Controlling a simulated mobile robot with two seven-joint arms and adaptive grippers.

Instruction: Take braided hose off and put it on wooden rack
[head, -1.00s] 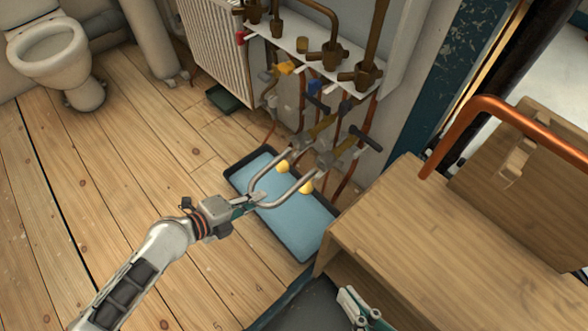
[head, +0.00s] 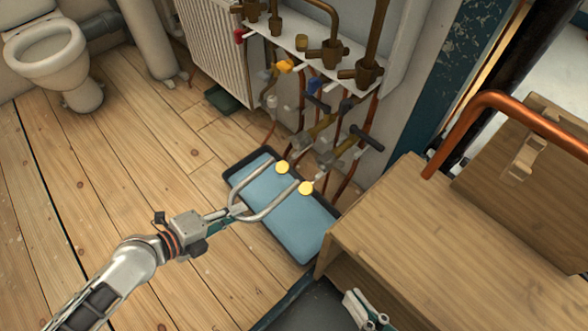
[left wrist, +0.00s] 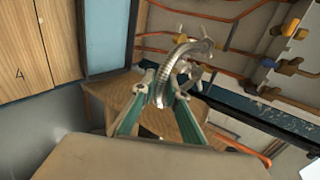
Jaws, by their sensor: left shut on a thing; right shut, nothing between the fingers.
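My left gripper (head: 235,211) is shut on the hose's bend. In the left wrist view the ribbed hose (left wrist: 180,65) stands between the fingers (left wrist: 162,92). My right gripper (head: 366,312) is shut and empty at the bottom, beside the wooden furniture. A wooden bench with an upright board (head: 430,235) stands at the right; I cannot tell which part is the rack.
A dark-rimmed tray (head: 318,255) with a blue inside lies on the floor under the valves. Pipes and a white shelf (head: 300,45) stand behind. A copper tube (head: 480,105) arches over the bench. A toilet (head: 55,60) is at the far left. The left floor is clear.

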